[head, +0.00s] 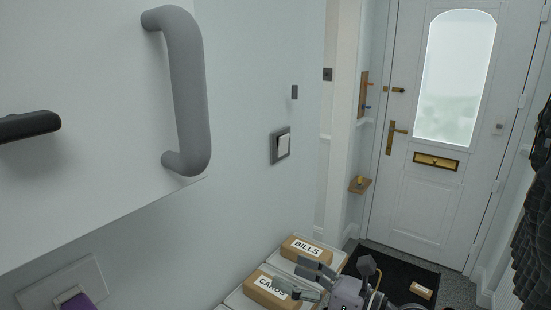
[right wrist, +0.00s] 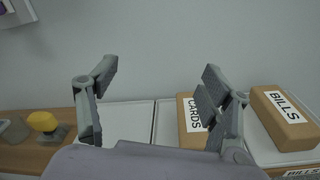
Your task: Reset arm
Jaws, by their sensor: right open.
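My right gripper (head: 304,279) is low in the middle of the head view, near two cardboard boxes. In the right wrist view its two fingers (right wrist: 158,82) stand wide apart, with nothing between them but wall and white surface. The box labelled CARDS (head: 272,290) lies partly behind the fingers in the head view; it also shows in the right wrist view (right wrist: 188,121), partly hidden by the right-hand finger. The box labelled BILLS (head: 306,249) lies farther back, and to the right in the wrist view (right wrist: 283,117). My left gripper is not seen.
A white panel with a grey handle (head: 187,92) fills the upper left, close by. A light switch (head: 281,145) is on the wall. A white door (head: 416,190) stands beyond a dark mat with a small parcel (head: 421,291). A yellow-topped object (right wrist: 43,121) sits on wood.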

